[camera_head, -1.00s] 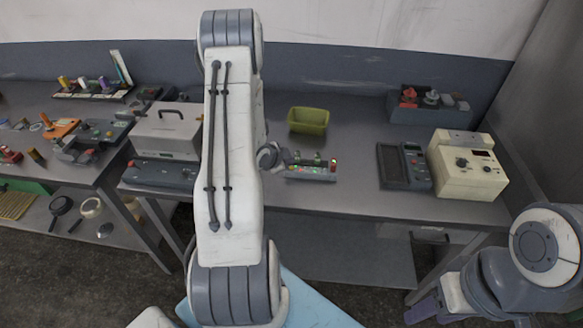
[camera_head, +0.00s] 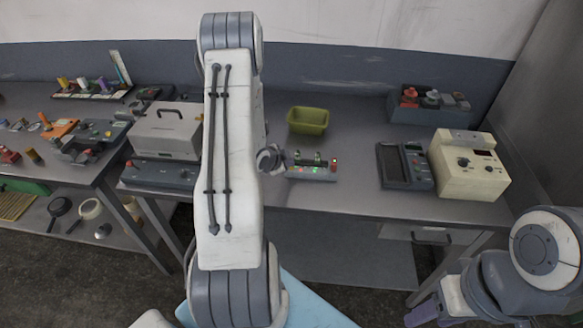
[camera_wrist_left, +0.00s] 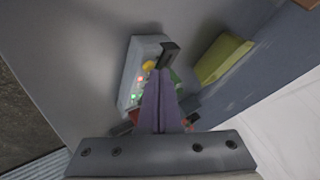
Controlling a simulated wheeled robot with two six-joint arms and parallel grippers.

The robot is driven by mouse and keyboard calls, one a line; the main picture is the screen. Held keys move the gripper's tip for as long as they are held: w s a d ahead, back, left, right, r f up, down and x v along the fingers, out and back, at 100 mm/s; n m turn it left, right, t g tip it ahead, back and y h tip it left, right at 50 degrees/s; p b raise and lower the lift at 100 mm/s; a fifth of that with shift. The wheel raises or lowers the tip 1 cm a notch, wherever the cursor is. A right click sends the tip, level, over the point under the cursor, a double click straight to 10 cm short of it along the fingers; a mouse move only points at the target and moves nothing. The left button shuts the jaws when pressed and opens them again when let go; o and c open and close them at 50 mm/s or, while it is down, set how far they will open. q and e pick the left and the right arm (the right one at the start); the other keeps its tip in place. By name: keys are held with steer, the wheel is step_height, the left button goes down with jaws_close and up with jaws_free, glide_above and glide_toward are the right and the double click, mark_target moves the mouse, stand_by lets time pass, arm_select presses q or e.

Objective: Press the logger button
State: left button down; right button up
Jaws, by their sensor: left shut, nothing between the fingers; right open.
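A small grey box with lit red and green lamps (camera_head: 312,173) sits near the front edge of the middle table; no label on it is readable, so I cannot tell for sure that it is the logger. It also shows in the left wrist view (camera_wrist_left: 131,76), with a yellow knob and a black upright part. My left gripper (camera_wrist_left: 160,74) is shut and empty, its purple fingertips over the box in that view; contact with a button cannot be told. In the head view my left arm hides its fingers. My right gripper (camera_head: 428,312) is open, low at the bottom right.
A green bin (camera_head: 308,121) stands behind the box, also in the wrist view (camera_wrist_left: 222,60). A dark keypad device (camera_head: 404,166) and a cream instrument (camera_head: 468,168) stand to the right. A grey case with a handle (camera_head: 166,132) is left of my arm.

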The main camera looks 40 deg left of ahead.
arm_select(q)
steer(key=shift+f, duration=0.2)
steer(key=shift+r, duration=0.15)
steer(key=shift+r+p, duration=0.45)
steer(key=shift+r, duration=0.35)
step_height(320, 180, up, 6)
steer(key=p, duration=0.4)
stand_by(0.6)
